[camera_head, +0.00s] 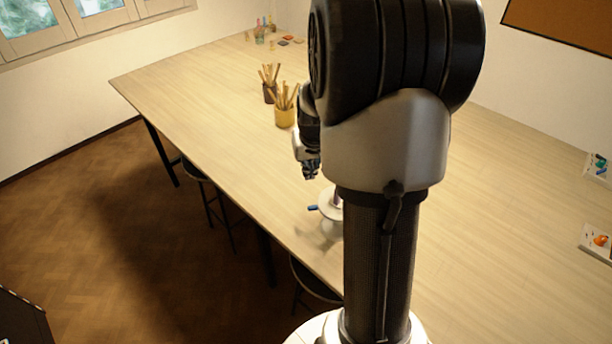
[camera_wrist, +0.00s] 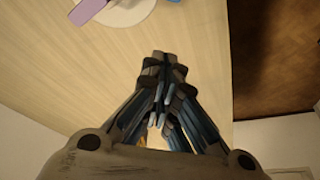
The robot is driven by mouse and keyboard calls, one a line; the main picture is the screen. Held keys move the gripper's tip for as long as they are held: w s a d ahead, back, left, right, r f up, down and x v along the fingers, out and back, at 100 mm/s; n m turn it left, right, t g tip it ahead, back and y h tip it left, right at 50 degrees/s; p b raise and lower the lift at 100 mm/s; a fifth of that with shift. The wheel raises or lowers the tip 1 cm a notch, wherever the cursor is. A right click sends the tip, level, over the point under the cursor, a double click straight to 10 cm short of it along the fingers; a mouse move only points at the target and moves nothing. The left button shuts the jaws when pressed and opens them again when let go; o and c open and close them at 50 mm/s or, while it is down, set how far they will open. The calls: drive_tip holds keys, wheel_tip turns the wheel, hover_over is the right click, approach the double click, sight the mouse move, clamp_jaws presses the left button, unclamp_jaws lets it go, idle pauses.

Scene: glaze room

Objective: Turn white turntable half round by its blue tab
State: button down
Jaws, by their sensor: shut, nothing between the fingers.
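The white turntable (camera_head: 328,212) stands on the table near its left edge in the head view, partly hidden behind my arm. Its blue tab (camera_head: 313,207) sticks out to the left. In the wrist view the turntable (camera_wrist: 128,14) is cut off by the top edge, with a purple object (camera_wrist: 88,9) on it. A small blue bit, likely the tab, shows at the top edge there. My gripper (camera_head: 311,174) is above and slightly left of the turntable in the head view. In the wrist view my gripper (camera_wrist: 161,60) is shut and empty, apart from the turntable.
A yellow cup (camera_head: 285,117) and a dark cup (camera_head: 269,94), both holding sticks, stand farther back on the long table (camera_head: 200,90). Small bottles (camera_head: 260,33) are at the far end. Cards (camera_head: 597,243) lie at the right. Stools (camera_head: 207,190) stand along the left edge.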

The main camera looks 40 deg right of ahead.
wheel_tip(320, 180, down, 9)
drive_tip(key=s+b, duration=0.1)
drive_tip(key=b, duration=0.1)
drive_tip(key=shift+a, duration=0.2)
idle(0.4)
